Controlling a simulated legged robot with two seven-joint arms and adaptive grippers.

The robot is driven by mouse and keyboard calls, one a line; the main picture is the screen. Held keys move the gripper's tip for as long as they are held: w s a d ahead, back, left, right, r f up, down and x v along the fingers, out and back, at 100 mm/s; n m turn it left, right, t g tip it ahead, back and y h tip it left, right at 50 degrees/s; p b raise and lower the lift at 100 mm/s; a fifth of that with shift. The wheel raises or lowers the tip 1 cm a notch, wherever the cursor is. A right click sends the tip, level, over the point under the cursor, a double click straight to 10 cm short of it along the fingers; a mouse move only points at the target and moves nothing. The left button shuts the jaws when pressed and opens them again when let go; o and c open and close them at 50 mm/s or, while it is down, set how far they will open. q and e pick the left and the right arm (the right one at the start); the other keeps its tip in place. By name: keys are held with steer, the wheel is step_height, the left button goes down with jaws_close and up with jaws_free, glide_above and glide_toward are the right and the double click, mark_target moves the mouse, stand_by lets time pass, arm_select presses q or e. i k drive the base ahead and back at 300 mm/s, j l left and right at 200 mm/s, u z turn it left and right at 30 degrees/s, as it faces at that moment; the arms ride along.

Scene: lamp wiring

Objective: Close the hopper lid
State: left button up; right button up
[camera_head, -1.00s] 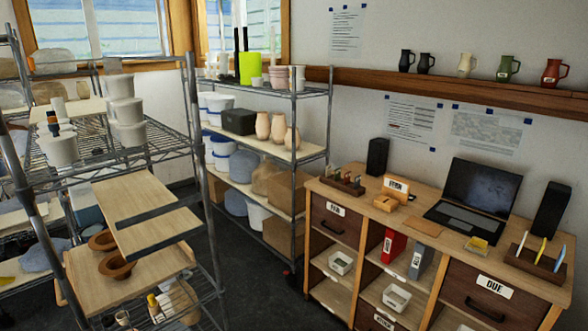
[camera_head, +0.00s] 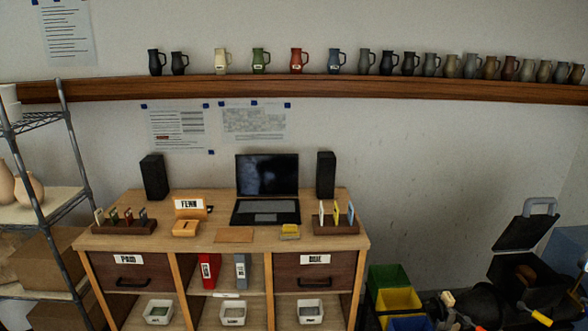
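A brown lump (camera_head: 526,273) shows inside the opening. Neither of my grippers is in view, so their distance from the lid cannot be seen.
Green (camera_head: 388,277), yellow (camera_head: 398,303) and blue bins stand left of the hopper. Dark machine parts (camera_head: 482,304) lie in front of it. A desk (camera_head: 218,236) with a laptop (camera_head: 267,188) fills the middle. A metal shelf (camera_head: 40,190) stands at the left.

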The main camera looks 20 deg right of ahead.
mark_target(524, 230)
steer(key=i+z, duration=0.2)
steer(key=z, duration=0.3)
steer(key=i+z, duration=0.25)
steer(key=z, duration=0.25)
steer(key=i+j+z, duration=0.1)
steer(key=z, duration=0.4)
steer(key=i+j+z, duration=0.2)
steer(key=z, duration=0.25)
steer(key=i+j+z, duration=0.2)
steer(key=z, duration=0.3)
